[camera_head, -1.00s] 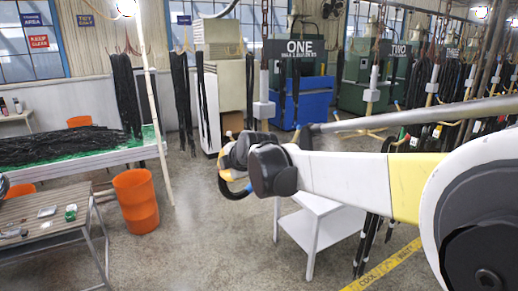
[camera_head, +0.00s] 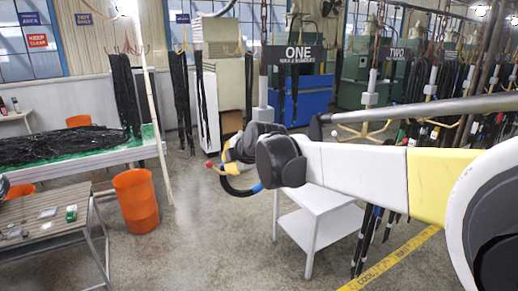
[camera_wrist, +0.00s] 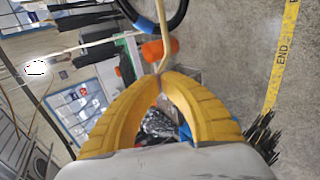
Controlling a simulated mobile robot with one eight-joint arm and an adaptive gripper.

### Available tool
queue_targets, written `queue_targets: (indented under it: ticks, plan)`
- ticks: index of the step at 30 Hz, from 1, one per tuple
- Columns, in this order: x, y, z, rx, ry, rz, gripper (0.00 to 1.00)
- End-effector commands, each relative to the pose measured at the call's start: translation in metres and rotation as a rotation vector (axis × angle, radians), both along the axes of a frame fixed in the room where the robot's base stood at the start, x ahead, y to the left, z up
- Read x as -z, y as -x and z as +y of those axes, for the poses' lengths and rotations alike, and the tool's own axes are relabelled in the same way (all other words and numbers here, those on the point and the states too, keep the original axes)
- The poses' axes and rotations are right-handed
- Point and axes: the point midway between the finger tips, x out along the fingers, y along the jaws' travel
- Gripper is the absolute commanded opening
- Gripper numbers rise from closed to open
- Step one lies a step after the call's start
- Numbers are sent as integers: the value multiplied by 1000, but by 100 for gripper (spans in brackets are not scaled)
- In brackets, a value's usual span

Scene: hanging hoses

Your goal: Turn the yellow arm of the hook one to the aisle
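The ONE sign (camera_head: 294,54) hangs by a chain at centre in the head view, with hook one's white block (camera_head: 263,113) just below and left of it. My arm hides most of the hook beneath. In the wrist view a pale yellow hook arm (camera_wrist: 167,42) runs up from between the tips of my gripper (camera_wrist: 162,78). The two yellow fingers come together around it and look shut on it. A black hose (camera_wrist: 178,22) with a blue band loops beside it. In the head view the hose loop (camera_head: 236,190) shows near a red tip, left of my dark wrist.
A white stepped stand (camera_head: 315,222) is below my arm, with black hoses (camera_head: 366,240) hanging beside it. An orange bin (camera_head: 136,200) and a slatted table (camera_head: 45,225) stand left. A yellow floor line (camera_head: 388,264) runs at right. Open floor lies between.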

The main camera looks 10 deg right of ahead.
Motion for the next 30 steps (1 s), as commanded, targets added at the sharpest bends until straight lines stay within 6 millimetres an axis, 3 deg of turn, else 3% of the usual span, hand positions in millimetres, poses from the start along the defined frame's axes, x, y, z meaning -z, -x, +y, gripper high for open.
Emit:
queue_targets:
  ticks: [16,23,30]
  plan:
    - [-45,9,-18,0,0,0,0]
    - [-49,12,-21,1,-1,0,0]
    - [-48,35,-29,1,1,0,0]
